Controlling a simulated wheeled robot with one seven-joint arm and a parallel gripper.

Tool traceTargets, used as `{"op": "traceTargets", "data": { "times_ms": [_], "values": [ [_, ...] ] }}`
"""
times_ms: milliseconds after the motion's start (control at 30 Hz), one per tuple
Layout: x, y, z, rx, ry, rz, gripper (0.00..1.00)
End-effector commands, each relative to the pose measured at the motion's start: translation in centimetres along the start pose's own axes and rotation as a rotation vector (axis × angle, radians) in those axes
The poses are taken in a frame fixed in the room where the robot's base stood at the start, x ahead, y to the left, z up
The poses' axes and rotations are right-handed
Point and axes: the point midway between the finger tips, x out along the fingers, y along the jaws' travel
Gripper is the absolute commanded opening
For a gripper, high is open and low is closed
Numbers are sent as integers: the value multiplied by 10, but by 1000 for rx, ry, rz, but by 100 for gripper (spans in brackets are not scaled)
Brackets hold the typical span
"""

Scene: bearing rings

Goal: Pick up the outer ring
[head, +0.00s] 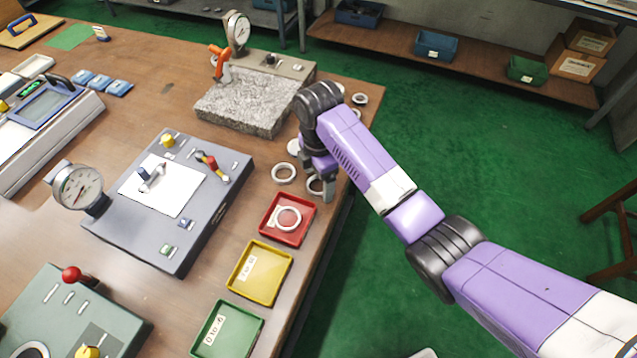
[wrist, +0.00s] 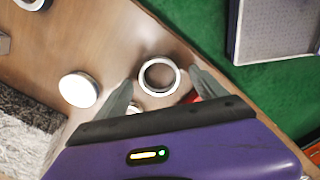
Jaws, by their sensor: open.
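Several pale metal rings lie on the wooden bench, and I cannot tell for certain which is the outer ring. One ring (head: 315,184) is right by my gripper (head: 323,191) near the bench's right edge. In the wrist view, a ring with an open centre (wrist: 147,80) lies between the two fingertips of my gripper (wrist: 162,77). The jaws are open, with a finger on each side of it. I cannot tell how high the fingertips are above the bench. Another ring (head: 284,172) lies just left of the gripper in the head view.
A red tray (head: 266,237) holding a ring (head: 288,218), a yellow tray (head: 258,292) and a green tray (head: 222,340) line the bench edge. A granite block (head: 240,108) with a dial gauge stands behind. A solid-looking pale disc (wrist: 78,89) shows in the wrist view.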

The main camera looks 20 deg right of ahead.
Motion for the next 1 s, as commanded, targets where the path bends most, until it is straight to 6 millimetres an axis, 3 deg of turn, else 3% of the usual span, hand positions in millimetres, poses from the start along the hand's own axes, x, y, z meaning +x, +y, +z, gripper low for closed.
{"op": "traceTargets", "data": {
  "times_ms": [300,667,1000],
  "values": [
    [7,0,0,0,0,1,81],
    [6,0,0,0,0,2,12],
    [2,1,0,0,0,3,11]
  ]
}}
